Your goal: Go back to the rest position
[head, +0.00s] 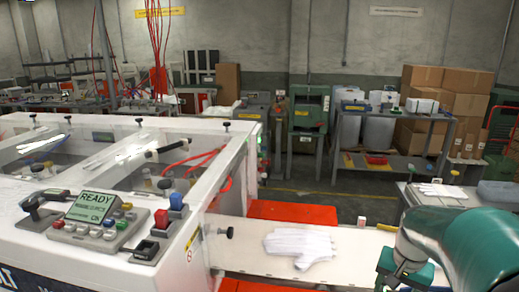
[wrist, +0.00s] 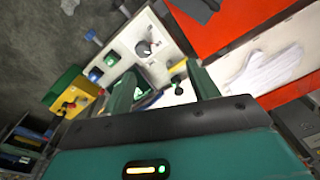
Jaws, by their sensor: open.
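My gripper (wrist: 163,88) shows in the wrist view with its two green fingers spread apart and nothing held between them. In the head view my teal arm fills the lower right corner, and I cannot make out the fingertips there. A white glove (head: 300,246) lies flat on a pale board (head: 245,232) beside the white machine, to the left of my arm. The glove also shows in the wrist view (wrist: 264,70), to the right of my fingers and apart from them.
The white machine (head: 190,262) with its control panel (head: 97,222), reading READY, takes up the left. Red surfaces (head: 290,211) border the pale board. A side table (head: 437,195) stands at the right, with boxes (head: 468,105) behind. Open floor (head: 310,180) lies between.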

